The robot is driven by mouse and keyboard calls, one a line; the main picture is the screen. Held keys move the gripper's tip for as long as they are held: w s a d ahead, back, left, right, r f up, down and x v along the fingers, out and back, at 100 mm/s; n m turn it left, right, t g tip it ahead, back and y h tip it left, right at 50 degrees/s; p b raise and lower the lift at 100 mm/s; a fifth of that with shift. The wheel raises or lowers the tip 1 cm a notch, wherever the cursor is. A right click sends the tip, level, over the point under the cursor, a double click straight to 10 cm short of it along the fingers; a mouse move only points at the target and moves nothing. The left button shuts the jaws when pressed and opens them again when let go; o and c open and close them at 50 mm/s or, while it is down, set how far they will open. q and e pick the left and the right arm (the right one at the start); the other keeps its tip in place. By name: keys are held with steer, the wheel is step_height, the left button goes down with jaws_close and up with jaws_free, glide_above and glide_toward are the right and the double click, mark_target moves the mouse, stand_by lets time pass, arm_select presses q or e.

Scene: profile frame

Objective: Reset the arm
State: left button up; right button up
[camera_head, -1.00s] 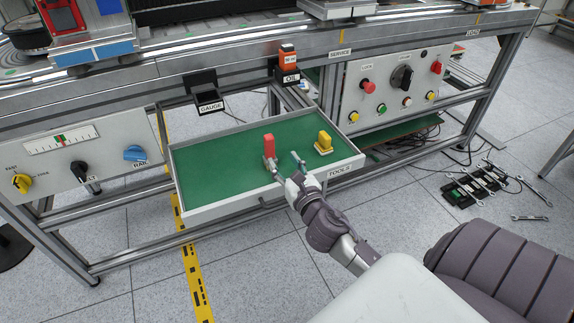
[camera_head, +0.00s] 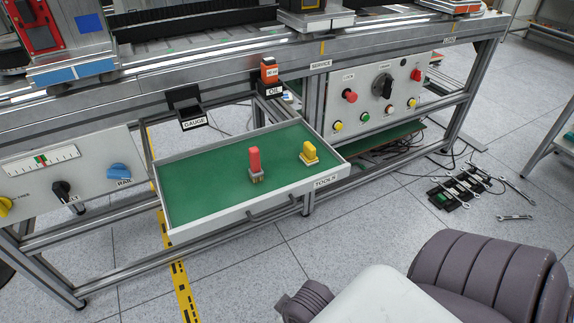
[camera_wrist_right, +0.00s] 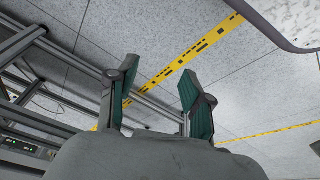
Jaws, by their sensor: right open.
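My right arm (camera_head: 309,301) is folded back low in the head view, and its gripper is out of that view. In the right wrist view my right gripper (camera_wrist_right: 157,97) is open, with two green-padded fingers and nothing between them. Behind the fingers are bare floor and the frame rails. My left gripper is not in view.
The open TOOLS drawer (camera_head: 185,228) holds a red-handled item (camera_head: 254,160) and a yellow-handled item (camera_head: 310,152), both upright. The bench frame (camera_head: 120,220) is at the left. Wrenches (camera_head: 515,217) and a black rack (camera_head: 462,190) lie on the floor at right.

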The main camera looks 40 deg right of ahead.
stand_by(0.6)
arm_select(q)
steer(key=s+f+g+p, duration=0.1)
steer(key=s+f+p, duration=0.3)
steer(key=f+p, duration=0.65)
arm_select(e)
steer(key=s+f+g, duration=0.1)
steer(key=s+f, duration=0.3)
steer(key=f, duration=0.6)
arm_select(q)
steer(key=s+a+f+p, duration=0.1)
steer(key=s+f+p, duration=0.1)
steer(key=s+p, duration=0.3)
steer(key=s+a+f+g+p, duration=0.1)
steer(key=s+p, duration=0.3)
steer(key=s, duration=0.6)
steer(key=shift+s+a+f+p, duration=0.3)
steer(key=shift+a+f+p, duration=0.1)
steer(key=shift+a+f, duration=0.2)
arm_select(e)
steer(key=s+d+f, duration=0.1)
steer(key=s+f, duration=0.1)
steer(key=s, duration=0.6)
steer(key=s+d+f+g, duration=0.1)
steer(key=s+d+f, duration=0.1)
steer(key=s, duration=0.5)
steer(key=shift+s+f, duration=0.3)
steer(key=shift+s, duration=0.05)
